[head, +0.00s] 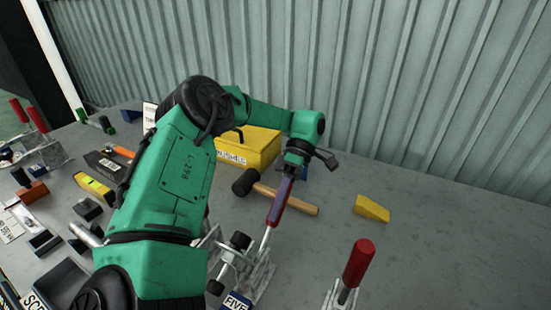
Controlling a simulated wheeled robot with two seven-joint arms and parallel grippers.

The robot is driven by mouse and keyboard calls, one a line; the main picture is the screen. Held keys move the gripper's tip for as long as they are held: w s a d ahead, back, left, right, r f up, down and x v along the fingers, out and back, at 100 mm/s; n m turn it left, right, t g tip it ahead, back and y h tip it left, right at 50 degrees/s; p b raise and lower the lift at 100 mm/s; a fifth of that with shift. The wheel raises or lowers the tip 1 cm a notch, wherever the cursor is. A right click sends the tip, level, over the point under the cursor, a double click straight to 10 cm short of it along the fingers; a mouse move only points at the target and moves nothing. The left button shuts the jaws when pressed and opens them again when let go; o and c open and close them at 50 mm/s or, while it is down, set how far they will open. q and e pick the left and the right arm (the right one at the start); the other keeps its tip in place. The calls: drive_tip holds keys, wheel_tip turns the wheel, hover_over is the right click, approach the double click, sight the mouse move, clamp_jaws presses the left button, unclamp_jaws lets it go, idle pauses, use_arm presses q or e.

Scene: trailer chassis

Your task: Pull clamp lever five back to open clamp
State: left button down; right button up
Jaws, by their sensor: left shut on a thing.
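Clamp five (260,276), a metal toggle clamp with a "FIVE" label (237,302), stands at the bottom centre of the head view. Its lever (278,206) has a dark red-purple handle and points up, leaning a little to the right. My left gripper (292,167) is at the top of this handle and shut on it. My left arm hides part of the bench to the left of the clamp. My right gripper is not in view.
Another clamp with an upright red handle (358,264) stands to the right. A mallet (288,198) lies behind the lever, with a yellow box (247,148) behind it and a yellow wedge (371,208) at right. Tools and clamps crowd the left. The right of the bench is clear.

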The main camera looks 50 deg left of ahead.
use_arm(q)
drive_tip(key=shift+w+f+g, duration=0.15)
drive_tip(key=shift+w+g, duration=0.05)
drive_tip(key=shift+g, duration=0.1)
drive_tip(key=shift+s, duration=0.1)
drive_tip(key=c, duration=0.5)
unclamp_jaws()
drive_tip(key=shift+c, duration=0.2)
drive_tip(key=shift+a+f, duration=0.1)
drive_tip(key=shift+f, duration=0.05)
